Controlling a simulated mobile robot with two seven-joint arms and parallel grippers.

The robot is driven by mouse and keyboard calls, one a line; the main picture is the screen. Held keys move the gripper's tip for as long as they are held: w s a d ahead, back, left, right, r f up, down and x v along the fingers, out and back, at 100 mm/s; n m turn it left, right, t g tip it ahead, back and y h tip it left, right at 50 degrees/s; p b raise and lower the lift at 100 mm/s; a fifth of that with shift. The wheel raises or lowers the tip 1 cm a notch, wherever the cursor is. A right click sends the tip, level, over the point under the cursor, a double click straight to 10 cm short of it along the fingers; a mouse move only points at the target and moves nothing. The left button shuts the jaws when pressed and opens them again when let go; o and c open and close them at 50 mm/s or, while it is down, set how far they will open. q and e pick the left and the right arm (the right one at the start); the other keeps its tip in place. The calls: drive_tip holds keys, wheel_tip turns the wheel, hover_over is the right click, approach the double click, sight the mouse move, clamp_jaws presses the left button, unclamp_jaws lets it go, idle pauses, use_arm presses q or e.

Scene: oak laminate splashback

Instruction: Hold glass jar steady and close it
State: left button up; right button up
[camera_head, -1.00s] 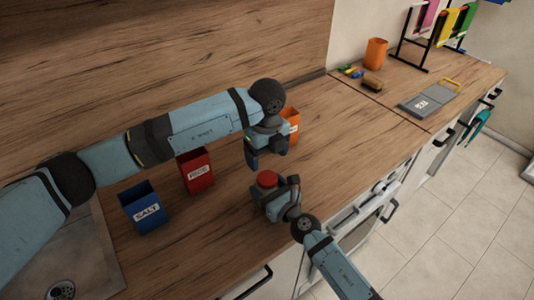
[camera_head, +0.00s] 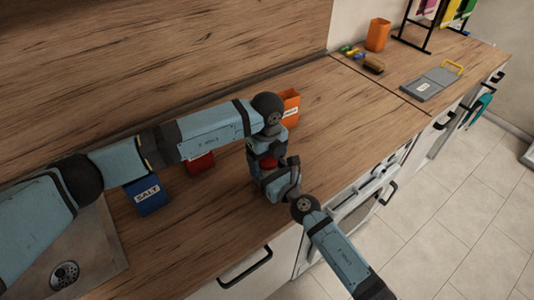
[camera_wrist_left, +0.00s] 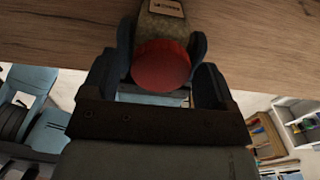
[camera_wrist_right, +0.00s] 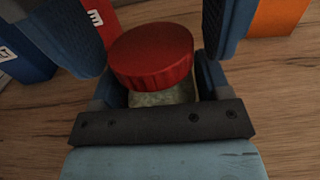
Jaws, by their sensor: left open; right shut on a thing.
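The glass jar stands upright with a red lid (camera_wrist_right: 152,55) on its top. Its glass body (camera_wrist_right: 160,97) shows just below the lid in the right wrist view. In the left wrist view the lid (camera_wrist_left: 162,65) sits between the fingers of my left gripper (camera_wrist_left: 162,50), and a label shows on the jar (camera_wrist_left: 165,22). My left gripper is open, its fingers on both sides of the lid. My right gripper (camera_wrist_right: 160,90) is shut on the jar body below the lid. In the head view the arms mostly hide the jar. I cannot tell how tightly the lid sits.
A blue SALT box (camera_head: 147,195), a partly hidden red box (camera_head: 201,164) and an orange box (camera_head: 290,107) stand on the wooden counter (camera_head: 350,120). The sink (camera_head: 75,255) is at the left. The counter right of my grippers is clear up to a grey board (camera_head: 432,85).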

use_arm(q)
drive_tip(key=shift+c, duration=0.5)
drive_tip(key=c, duration=0.9)
drive_tip(key=shift+o, duration=0.2)
drive_tip(key=m, duration=0.6)
drive_tip(key=shift+m, duration=0.3)
drive_tip(key=o, duration=1)
drive_tip(key=shift+d, duration=0.1)
drive_tip(key=shift+r, duration=0.1)
